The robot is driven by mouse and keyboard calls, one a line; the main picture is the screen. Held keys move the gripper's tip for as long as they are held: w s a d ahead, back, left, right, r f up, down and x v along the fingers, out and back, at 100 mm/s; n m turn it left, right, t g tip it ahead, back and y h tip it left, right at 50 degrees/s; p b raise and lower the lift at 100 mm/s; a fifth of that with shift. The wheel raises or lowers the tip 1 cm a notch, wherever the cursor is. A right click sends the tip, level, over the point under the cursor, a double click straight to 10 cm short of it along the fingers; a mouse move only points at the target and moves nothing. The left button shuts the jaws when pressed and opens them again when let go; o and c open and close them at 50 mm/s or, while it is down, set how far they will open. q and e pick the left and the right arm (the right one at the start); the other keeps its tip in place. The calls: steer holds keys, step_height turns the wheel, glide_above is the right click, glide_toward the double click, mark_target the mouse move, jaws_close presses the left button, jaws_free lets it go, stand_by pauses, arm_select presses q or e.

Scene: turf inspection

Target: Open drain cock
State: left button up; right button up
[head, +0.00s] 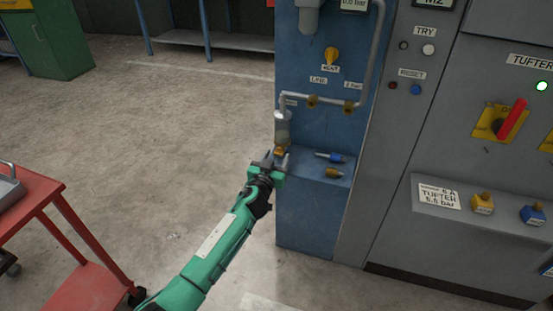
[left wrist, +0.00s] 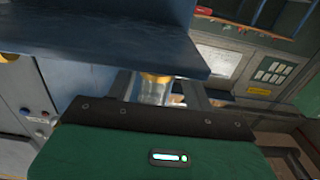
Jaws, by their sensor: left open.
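A clear filter bowl (head: 282,127) hangs from the pipe on the blue panel (head: 300,215), with a small brass-yellow drain cock (head: 280,150) at its bottom. My left gripper (head: 277,163) is open just below the cock, its fingertips close to it. In the left wrist view the bowl (left wrist: 152,92) shows between the two dark fingers, with a yellow part (left wrist: 158,77) near it. I cannot tell whether the fingers touch the cock. My right gripper is not in view.
A blue shelf (head: 315,169) with a blue fitting (head: 331,157) and a brass fitting (head: 333,173) is just right of my left gripper. A yellow knob (head: 331,56) sits above the pipe. The grey cabinet (head: 400,150) stands right. A red cart (head: 45,188) stands left; the floor between is clear.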

arm_select(q)
steer(key=shift+w+d, duration=0.15)
steer(key=shift+w, duration=0.25)
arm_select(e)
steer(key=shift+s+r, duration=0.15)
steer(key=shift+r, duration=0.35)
arm_select(q)
steer(key=c, duration=1)
steer(key=shift+o, duration=0.2)
steer(key=shift+m, duration=2.1)
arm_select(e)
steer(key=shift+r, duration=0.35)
arm_select(q)
steer(key=o, duration=0.8)
steer(key=shift+o, duration=0.8)
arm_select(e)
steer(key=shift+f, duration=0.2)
